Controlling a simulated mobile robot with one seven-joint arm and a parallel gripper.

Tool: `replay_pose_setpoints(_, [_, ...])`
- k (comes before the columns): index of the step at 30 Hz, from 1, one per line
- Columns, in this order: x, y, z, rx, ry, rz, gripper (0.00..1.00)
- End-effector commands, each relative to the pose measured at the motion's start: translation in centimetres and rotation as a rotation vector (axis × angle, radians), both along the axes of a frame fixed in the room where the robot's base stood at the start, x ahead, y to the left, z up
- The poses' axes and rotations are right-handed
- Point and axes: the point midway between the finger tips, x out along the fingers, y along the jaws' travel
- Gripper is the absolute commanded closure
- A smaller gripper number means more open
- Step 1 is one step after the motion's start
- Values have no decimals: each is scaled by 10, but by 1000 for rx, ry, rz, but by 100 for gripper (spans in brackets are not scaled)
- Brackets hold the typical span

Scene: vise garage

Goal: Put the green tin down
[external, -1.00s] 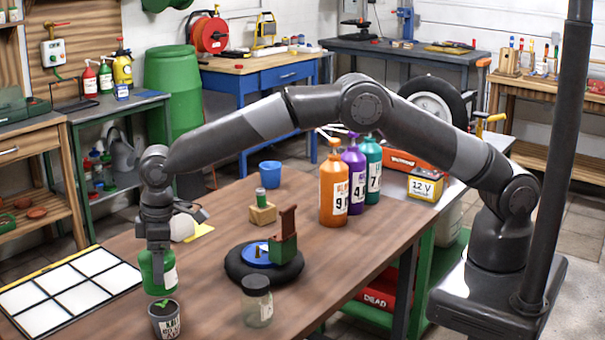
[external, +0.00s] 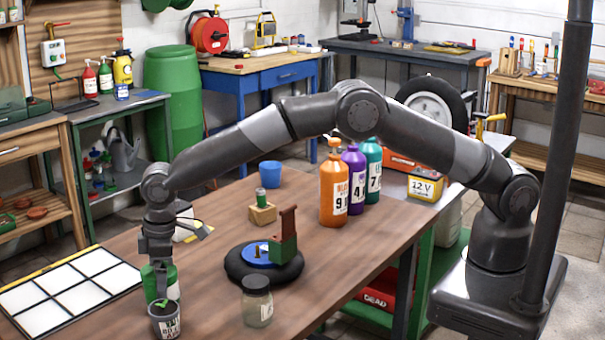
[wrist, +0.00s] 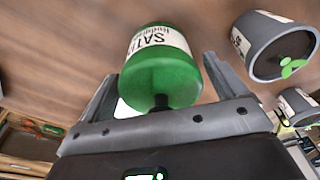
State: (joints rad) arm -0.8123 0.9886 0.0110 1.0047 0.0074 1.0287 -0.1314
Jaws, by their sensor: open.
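The green tin (external: 173,284) has a white label and appears to stand on the brown wooden table (external: 215,235), just behind a small grey plant pot. My gripper (external: 160,278) points down over it. In the wrist view the tin (wrist: 165,78) sits between the two spread fingers of my gripper (wrist: 160,74), with a visible gap on the right side. The tin's base is hidden behind the pot in the external view.
The grey pot (external: 167,324) with a seedling is close in front of the tin; it also shows in the wrist view (wrist: 265,45). A white gridded board (external: 62,301) lies left. A glass jar (external: 257,305) and black ring (external: 240,265) stand right.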

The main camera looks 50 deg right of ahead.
Motion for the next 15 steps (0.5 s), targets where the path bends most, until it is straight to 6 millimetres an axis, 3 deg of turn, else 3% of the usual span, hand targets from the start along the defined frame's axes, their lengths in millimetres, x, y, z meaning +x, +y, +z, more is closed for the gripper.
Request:
replay_pose_setpoints(8, [0,-1,14,1,-1,0,11])
replay_pose_setpoints(15, [-4,-5,63,2,-2,0,11])
